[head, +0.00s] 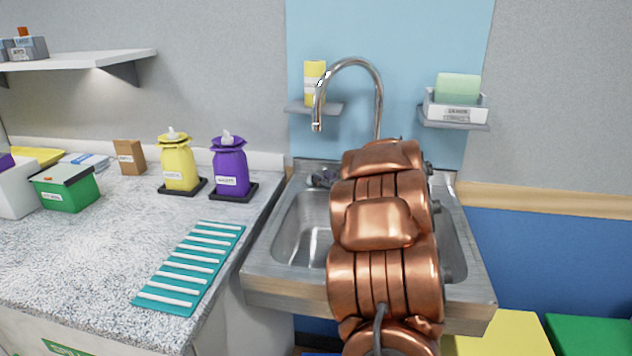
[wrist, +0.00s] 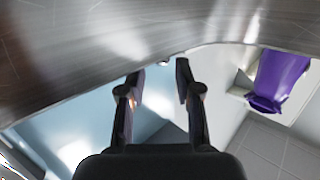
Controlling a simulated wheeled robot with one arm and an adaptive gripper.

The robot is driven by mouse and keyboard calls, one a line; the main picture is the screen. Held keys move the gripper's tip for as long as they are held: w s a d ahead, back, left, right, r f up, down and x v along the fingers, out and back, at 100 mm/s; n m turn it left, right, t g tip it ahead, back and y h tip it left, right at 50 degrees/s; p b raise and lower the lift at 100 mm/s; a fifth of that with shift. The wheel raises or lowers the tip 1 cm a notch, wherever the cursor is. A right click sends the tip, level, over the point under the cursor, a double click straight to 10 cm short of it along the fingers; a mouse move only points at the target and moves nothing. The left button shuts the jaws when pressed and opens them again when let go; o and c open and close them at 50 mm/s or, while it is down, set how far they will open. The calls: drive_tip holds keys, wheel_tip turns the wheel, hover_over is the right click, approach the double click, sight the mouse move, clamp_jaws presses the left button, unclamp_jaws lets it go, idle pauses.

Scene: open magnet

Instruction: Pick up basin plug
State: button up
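I cannot make out the basin plug in either view. The steel sink basin (head: 302,232) stands in the middle of the head view, and my copper arm covers much of its inside. In the wrist view, curved brushed metal (wrist: 90,50), apparently the sink, fills the top. My gripper (wrist: 159,70) has its two dark fingers apart, with nothing clearly held between them. Its fingertips are close to the metal edge in the picture. A tiny bright spot shows between the tips, too small to identify.
A tall curved tap (head: 380,95) rises behind the sink. A purple dispenser (head: 229,170) and a yellow dispenser (head: 177,165) stand on the counter to the left. A teal ribbed mat (head: 190,268) lies near the sink's left edge. A soap shelf (head: 453,122) hangs at right.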

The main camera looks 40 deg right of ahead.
drive_tip(key=x, duration=0.3)
drive_tip(key=shift+w, duration=0.4)
clamp_jaws()
